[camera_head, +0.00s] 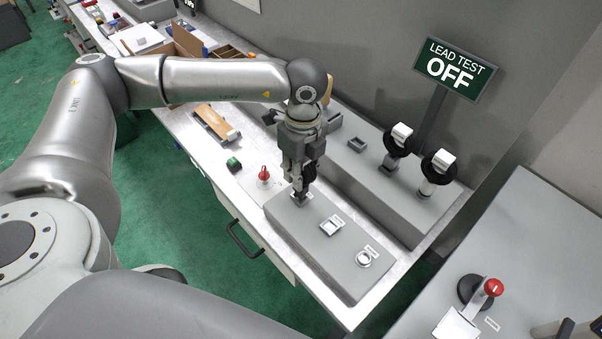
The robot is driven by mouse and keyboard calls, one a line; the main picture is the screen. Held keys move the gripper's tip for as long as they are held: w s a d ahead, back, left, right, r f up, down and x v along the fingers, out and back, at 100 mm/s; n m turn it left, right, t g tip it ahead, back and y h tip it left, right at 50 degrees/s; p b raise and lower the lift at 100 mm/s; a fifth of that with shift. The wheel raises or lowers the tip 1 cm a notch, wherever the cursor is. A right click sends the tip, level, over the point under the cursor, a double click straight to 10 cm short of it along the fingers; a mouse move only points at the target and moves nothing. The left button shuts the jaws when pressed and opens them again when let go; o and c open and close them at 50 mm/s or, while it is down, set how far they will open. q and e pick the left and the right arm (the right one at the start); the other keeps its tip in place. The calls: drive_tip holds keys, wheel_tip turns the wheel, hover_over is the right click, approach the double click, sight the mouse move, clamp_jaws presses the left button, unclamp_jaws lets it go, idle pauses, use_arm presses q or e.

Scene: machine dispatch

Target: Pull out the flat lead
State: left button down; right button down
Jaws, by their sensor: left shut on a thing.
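My left gripper (304,188) points down over the far-left end of the front grey block (306,254). It is shut on a small dark piece, the flat lead (300,201), at the leftmost position on that block. The fingers hide most of the lead, and I cannot tell how deep it sits. Two pale square fittings, a middle one (331,226) and a right one (365,259), each with a white label, are on the same block. My right gripper is not in view.
A longer grey block (380,190) behind carries two white-topped plugs with black discs (398,145) (438,170). The sign (454,68) reads LEAD TEST OFF. A red knob (264,174) and green button (234,163) stand left. A red-topped lever (493,287) is on the right bench.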

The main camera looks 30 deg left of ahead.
use_arm(q)
drive_tip(key=shift+w+d+r+p, duration=0.1)
drive_tip(key=shift+r+p, duration=1)
drive_tip(key=shift+r, duration=1.05)
drive_tip(key=shift+w+r+p, duration=0.1)
drive_tip(key=shift+r+p, duration=0.95)
drive_tip(key=shift+r, duration=1.1)
